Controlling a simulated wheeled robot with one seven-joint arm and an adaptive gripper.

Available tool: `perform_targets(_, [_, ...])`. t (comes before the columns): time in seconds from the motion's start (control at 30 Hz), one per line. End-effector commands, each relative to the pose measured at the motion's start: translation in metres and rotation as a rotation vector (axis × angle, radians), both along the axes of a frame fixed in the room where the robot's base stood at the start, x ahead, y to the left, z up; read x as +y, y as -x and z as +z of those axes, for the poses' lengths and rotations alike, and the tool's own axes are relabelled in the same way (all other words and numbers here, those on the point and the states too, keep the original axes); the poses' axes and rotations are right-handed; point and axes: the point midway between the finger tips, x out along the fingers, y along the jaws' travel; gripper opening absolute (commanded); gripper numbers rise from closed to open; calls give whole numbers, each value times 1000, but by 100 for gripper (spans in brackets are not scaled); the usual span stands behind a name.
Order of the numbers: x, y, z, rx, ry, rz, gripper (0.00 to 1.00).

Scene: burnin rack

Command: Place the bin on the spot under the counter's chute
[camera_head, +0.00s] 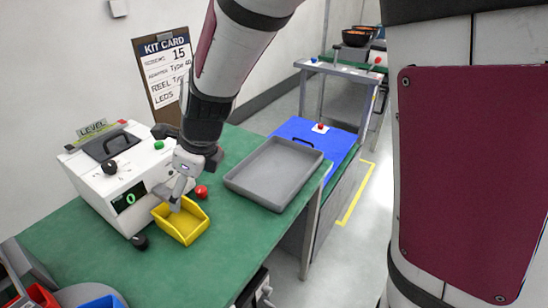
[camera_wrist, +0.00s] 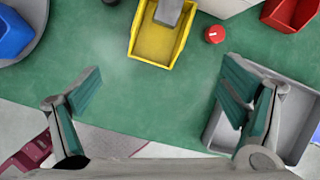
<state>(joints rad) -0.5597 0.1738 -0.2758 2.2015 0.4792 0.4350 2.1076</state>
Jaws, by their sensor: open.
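The yellow bin (camera_head: 172,228) sits on the green counter top, close against the front of the white counter machine (camera_head: 92,178). In the wrist view the bin (camera_wrist: 152,48) lies at the top middle, and a grey block, seemingly the chute (camera_wrist: 169,11), overlaps its back end. My gripper (camera_head: 179,192) is near the bin in the head view, partly covering it and the chute area. In the wrist view my gripper (camera_wrist: 161,84) has its fingers wide apart with only green surface between them. The bin is beyond the fingertips, not between them.
A red button (camera_head: 201,191) stands right of the bin. A grey tray (camera_head: 275,172) lies further right, beside a blue surface (camera_head: 333,142). Red (camera_head: 40,296) and blue (camera_head: 100,301) bins are at the lower left. Green surface in front of the bin is clear.

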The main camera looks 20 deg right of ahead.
Motion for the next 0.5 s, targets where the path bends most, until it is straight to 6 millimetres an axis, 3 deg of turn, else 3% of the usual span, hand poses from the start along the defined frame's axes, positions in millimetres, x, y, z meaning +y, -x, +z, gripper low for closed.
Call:
perform_targets(0.03, [-13, 10, 19, -39, 23, 109, 90])
perform_targets(0.2, [-51, 53, 63, -171, 168, 555, 90])
perform_targets(0.5, [-119, 142, 108, -355, 530, 1324, 90])
